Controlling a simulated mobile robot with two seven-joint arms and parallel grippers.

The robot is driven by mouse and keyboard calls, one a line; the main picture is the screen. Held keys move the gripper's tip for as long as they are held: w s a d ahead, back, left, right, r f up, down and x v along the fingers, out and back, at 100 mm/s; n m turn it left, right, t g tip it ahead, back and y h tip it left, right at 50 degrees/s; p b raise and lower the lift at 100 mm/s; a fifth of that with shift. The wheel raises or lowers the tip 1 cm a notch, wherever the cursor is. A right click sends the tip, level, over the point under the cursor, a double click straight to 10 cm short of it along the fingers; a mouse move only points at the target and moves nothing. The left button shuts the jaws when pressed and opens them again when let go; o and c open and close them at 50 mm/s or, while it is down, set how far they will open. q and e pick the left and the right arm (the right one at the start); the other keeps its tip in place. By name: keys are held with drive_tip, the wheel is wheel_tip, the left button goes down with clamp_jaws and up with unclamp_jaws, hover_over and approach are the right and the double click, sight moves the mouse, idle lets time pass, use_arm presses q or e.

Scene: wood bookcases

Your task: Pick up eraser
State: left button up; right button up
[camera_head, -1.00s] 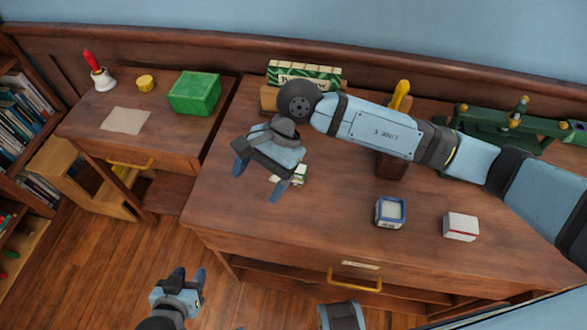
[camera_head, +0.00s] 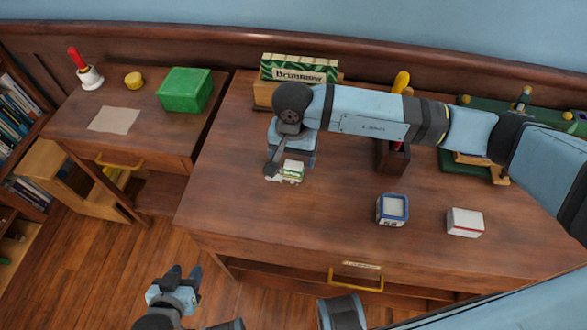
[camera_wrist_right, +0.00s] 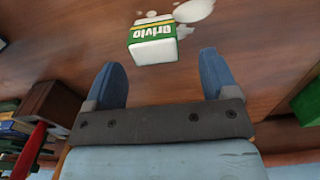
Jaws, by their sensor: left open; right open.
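The eraser, a small white block with a green and yellow sleeve (camera_head: 292,170), lies on the large desk. In the right wrist view the eraser (camera_wrist_right: 153,42) is just beyond the fingertips, roughly between their lines and apart from them. My right gripper (camera_wrist_right: 161,68) is open and empty. In the head view my right gripper (camera_head: 277,168) is beside the eraser, its fingers partly hidden by the wrist. My left gripper (camera_head: 184,271) is open and empty, in front of the desk.
White patches (camera_wrist_right: 192,10) lie by the eraser. A blue-white box (camera_head: 392,209), a red-white box (camera_head: 465,222) and a dark pen holder (camera_head: 393,157) stand to the right. A sign (camera_head: 299,70) is behind. A green box (camera_head: 185,90) sits on the left desk.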

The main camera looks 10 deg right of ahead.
sight(294, 163)
drive_tip(key=f, duration=0.5)
drive_tip(key=shift+s+d, duration=0.1)
drive_tip(key=shift+s, duration=0.15)
drive_tip(key=c, duration=1)
